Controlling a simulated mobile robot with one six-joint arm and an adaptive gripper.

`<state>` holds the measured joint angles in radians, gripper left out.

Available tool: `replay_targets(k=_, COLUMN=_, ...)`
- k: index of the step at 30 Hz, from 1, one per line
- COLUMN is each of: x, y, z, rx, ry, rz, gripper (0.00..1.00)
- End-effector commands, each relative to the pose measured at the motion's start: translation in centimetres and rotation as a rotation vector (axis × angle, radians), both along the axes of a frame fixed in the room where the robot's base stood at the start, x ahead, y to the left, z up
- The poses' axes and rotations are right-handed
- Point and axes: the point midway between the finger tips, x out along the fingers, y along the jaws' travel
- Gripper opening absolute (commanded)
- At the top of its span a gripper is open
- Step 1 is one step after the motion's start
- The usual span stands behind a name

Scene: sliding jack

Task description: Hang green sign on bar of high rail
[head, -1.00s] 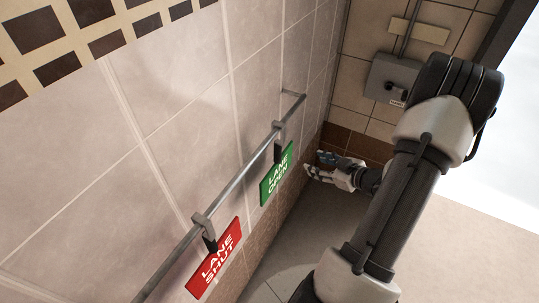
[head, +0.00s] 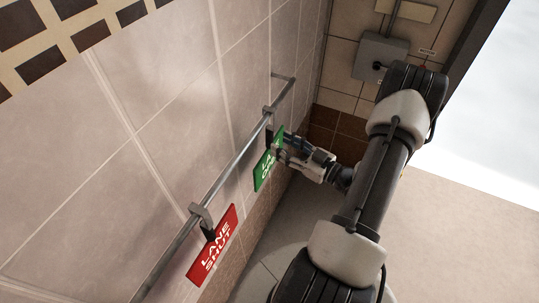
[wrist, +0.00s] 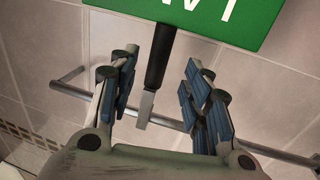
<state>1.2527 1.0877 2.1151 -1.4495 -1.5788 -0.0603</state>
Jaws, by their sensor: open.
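The green sign (head: 263,172) hangs on the left wall below a grey rail (head: 232,165). A grey hook at the rail and a dark stem (head: 269,136) lead down to it. My gripper (head: 281,148) is at the sign's upper right part and covers some of its lettering. In the wrist view the green sign (wrist: 215,14) fills the top edge. Its black stem (wrist: 160,56) with a grey metal end runs between my open fingers (wrist: 158,75), with a gap on both sides. The rail (wrist: 170,122) crosses behind the fingers.
A red sign (head: 212,246) hangs from another hook (head: 200,213) nearer on the same rail. The tiled wall is close on the left. A grey box (head: 379,57) is on the far wall. The floor at right is clear.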

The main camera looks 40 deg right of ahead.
Motion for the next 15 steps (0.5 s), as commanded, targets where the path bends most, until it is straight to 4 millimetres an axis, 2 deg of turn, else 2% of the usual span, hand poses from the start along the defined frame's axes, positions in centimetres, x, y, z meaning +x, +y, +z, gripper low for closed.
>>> replay_targets(k=7, x=1.8, y=0.4, z=0.0, rx=-0.002, ry=0.000, rz=0.002, gripper=0.44)
replay_targets(k=15, x=5.6, y=1.0, z=-0.1, rx=-0.002, ry=0.000, rz=0.002, gripper=0.44)
